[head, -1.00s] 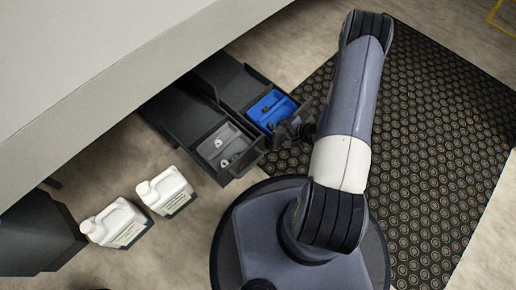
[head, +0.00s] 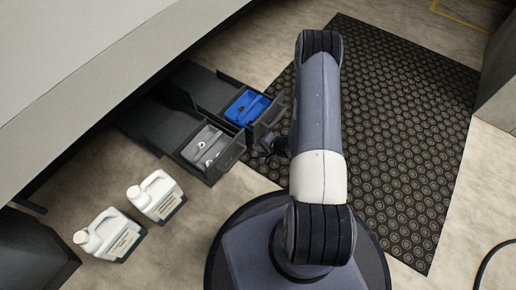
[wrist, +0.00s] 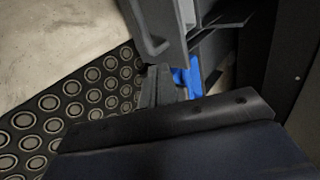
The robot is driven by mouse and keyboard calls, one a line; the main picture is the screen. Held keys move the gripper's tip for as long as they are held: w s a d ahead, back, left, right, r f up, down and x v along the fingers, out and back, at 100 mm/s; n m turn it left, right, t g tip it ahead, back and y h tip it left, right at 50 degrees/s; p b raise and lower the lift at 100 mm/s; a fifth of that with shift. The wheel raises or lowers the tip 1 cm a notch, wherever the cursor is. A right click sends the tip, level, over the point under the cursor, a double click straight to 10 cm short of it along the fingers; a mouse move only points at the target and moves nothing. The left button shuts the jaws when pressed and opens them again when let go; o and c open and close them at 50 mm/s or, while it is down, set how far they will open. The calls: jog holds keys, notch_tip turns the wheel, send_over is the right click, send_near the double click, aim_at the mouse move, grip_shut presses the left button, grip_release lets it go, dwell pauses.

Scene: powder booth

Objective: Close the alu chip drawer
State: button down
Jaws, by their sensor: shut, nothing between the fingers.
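Two dark drawers stand open side by side under the grey bench. The nearer drawer (head: 228,160) holds a grey bin (head: 206,145) with small light pieces in it. The farther drawer (head: 269,122) holds a blue bin (head: 246,106) with dark pieces. I cannot read which one is the alu chip drawer. My gripper (head: 270,150) is shut and empty, low in front of the drawers near the corner between their fronts. In the wrist view the closed fingertips (wrist: 158,80) are close to a dark drawer front with a handle (wrist: 155,35); contact is unclear. Some blue (wrist: 190,76) shows behind.
Two white jugs (head: 156,196) (head: 110,236) stand on the floor left of the drawers. A dark box (head: 35,255) is at the lower left. A black dotted mat (head: 385,130) covers the floor to the right. The bench (head: 90,60) overhangs the drawers.

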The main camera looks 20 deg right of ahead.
aim_at(236, 142)
jog(key=b+x, duration=0.1)
jog(key=x, duration=0.2)
jog(key=r+b+x, duration=0.1)
jog(key=x, duration=0.2)
jog(key=w+b+x, duration=0.1)
jog(key=x, duration=0.2)
jog(key=shift+a+r+b, duration=0.15)
jog(key=shift+a+b, duration=0.2)
jog(key=shift+a, duration=0.05)
jog(key=shift+w+a+r, duration=0.1)
jog(key=shift+w+a, duration=0.2)
jog(key=shift+w, duration=0.1)
jog(key=shift+w, duration=0.1)
